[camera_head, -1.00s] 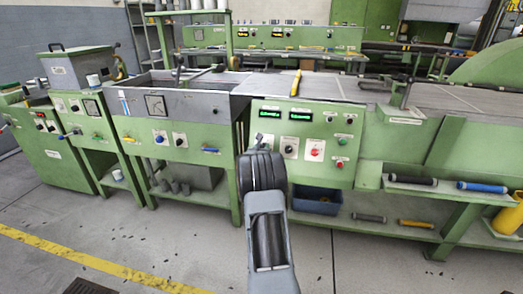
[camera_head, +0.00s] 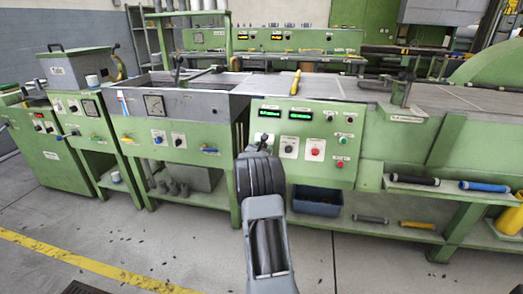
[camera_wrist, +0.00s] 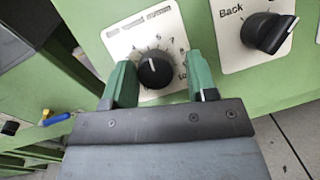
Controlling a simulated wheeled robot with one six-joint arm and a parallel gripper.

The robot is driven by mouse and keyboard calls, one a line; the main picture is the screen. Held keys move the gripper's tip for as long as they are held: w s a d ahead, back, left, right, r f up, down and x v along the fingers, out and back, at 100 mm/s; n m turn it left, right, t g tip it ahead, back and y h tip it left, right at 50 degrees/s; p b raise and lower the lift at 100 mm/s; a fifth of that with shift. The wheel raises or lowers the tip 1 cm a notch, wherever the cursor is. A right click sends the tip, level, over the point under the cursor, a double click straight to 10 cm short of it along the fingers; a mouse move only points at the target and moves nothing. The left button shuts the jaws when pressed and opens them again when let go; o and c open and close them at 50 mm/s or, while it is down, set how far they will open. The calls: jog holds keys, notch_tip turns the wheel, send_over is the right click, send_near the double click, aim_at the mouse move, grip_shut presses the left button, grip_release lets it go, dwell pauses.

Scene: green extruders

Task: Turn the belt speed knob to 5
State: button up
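The belt speed knob (camera_wrist: 154,74) is a black round knob on a white numbered plate in the wrist view. Its white mark points roughly up in the picture; I cannot tell exactly which number it meets. The plate's title is blurred. My gripper (camera_wrist: 160,64) is open, with one green finger on each side of the knob and visible gaps between. In the head view my gripper (camera_head: 263,141) is in front of the left part of the control panel (camera_head: 335,120) and hides this knob.
A second black knob, marked Back (camera_wrist: 267,33), is to the right in the wrist view. The panel also has green displays (camera_head: 300,115), a red button (camera_head: 314,152) and small buttons. A blue bin (camera_head: 317,203) stands on the shelf below.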

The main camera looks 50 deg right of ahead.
jog(key=shift+o, duration=0.8)
jog(key=shift+w+a, duration=0.1)
jog(key=shift+a, duration=0.05)
jog(key=p+v, duration=0.2)
jog(key=v, duration=1.1)
jog(key=shift+s+a, duration=0.25)
jog(key=shift+a, duration=0.05)
